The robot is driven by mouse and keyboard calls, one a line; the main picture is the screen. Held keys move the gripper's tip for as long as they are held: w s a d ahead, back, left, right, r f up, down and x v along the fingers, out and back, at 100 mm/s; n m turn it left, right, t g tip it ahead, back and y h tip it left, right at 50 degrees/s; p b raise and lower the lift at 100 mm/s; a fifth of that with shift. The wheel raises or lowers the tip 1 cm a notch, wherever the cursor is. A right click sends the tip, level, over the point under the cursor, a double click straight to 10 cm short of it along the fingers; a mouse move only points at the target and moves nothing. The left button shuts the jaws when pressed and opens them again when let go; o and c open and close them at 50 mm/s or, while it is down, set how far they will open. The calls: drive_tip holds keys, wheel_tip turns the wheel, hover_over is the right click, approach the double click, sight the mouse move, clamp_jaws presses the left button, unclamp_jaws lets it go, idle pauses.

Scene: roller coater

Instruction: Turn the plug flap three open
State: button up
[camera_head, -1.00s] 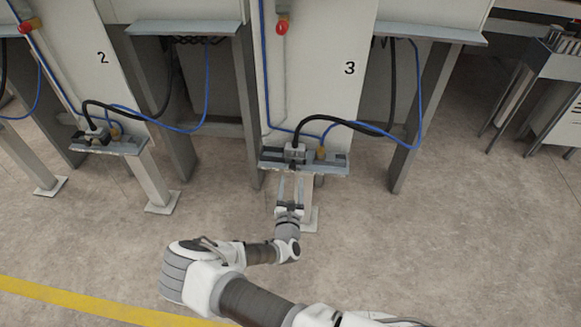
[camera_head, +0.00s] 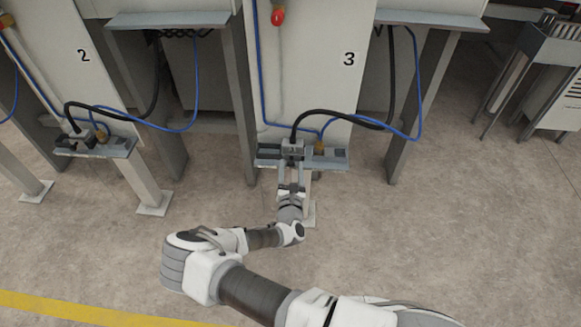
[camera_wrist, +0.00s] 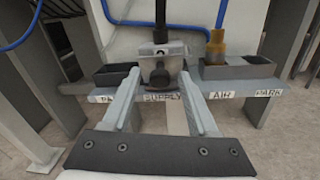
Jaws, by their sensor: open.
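The station 3 plug unit is a grey block (camera_head: 292,147) on a small shelf (camera_head: 268,163), with a black cable running up from it. In the wrist view the plug block (camera_wrist: 161,62) has a dark rounded piece at its lower front, perhaps the flap. In the wrist view, the fingertips (camera_wrist: 160,88) lie left and right of the block's lower front. I cannot tell whether they touch it. The flap's position is unclear.
A brass air fitting (camera_wrist: 217,45) with a blue hose stands right of the block. Station 2's similar shelf (camera_head: 118,150) is at the left. Steel legs (camera_head: 403,150) stand close by. The floor in front is clear.

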drive_tip(key=shift+c, duration=0.2)
clamp_jaws()
